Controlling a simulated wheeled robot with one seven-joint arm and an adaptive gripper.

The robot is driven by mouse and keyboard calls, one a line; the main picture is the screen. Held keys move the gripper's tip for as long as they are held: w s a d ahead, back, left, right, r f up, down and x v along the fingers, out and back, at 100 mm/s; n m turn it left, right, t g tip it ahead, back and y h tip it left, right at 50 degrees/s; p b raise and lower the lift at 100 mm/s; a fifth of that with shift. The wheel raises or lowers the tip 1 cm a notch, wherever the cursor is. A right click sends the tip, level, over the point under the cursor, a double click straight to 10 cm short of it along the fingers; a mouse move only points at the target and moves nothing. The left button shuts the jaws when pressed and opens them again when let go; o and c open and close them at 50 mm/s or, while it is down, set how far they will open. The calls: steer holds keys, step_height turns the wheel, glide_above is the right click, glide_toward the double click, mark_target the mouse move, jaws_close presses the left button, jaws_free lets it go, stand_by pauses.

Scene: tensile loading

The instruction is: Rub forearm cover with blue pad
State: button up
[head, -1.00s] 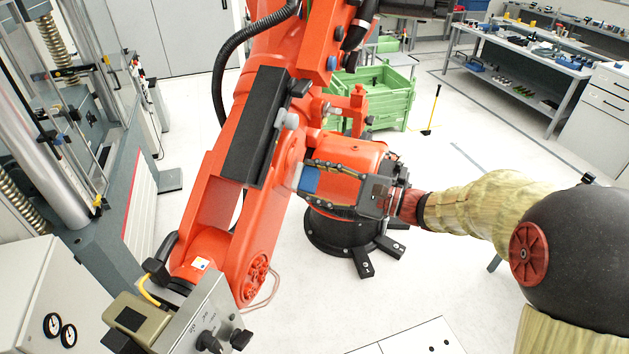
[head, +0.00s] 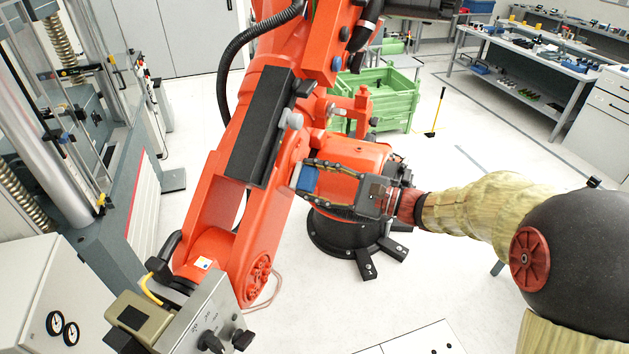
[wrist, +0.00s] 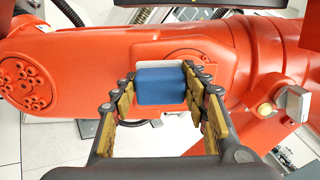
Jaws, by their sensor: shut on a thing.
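The blue pad (head: 308,179) is held between the fingers of my gripper (head: 306,180), which reaches in from the right. In the wrist view the blue pad (wrist: 162,87) sits between both fingertips of my gripper (wrist: 160,82), with a pale strip along its far edge. The orange forearm of the large robot (head: 240,215) lies directly beyond the pad. In the wrist view a raised flat orange cover panel (wrist: 212,67) shows behind and right of the pad. The pad's far face is hidden, so I cannot tell whether it touches the cover.
A grey control box (head: 205,320) sits at the forearm's lower end. A testing machine (head: 70,190) stands on the left. Green crates (head: 375,100) and a workbench (head: 520,60) are at the back. Open floor (head: 320,300) lies below the forearm.

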steer(key=shift+w+a, duration=0.15)
steer(key=shift+a, duration=0.15)
steer(key=shift+w+d+b, duration=0.25)
steer(key=shift+w+d, duration=0.2)
steer(key=shift+w, duration=0.4)
steer(key=shift+w+d+b, duration=0.2)
steer(key=shift+w+d, duration=0.2)
steer(key=shift+w, duration=0.45)
steer(key=shift+w+d+b, duration=0.3)
steer(key=shift+w+d, duration=0.05)
steer(key=shift+w, duration=0.55)
steer(key=shift+w+d+b, duration=0.25)
steer(key=shift+w+d, duration=0.05)
steer(key=shift+w, duration=0.55)
steer(key=shift+s+a+b, duration=0.35)
steer(key=shift+s+a, duration=0.15)
steer(key=shift+s, duration=0.65)
steer(key=shift+s+a+b, duration=0.35)
steer(key=shift+s+a, duration=0.2)
steer(key=shift+s, duration=0.65)
steer(key=shift+s+a+b, duration=0.35)
steer(key=shift+s+a, duration=0.15)
steer(key=shift+s, duration=0.65)
steer(key=shift+v, duration=2.95)
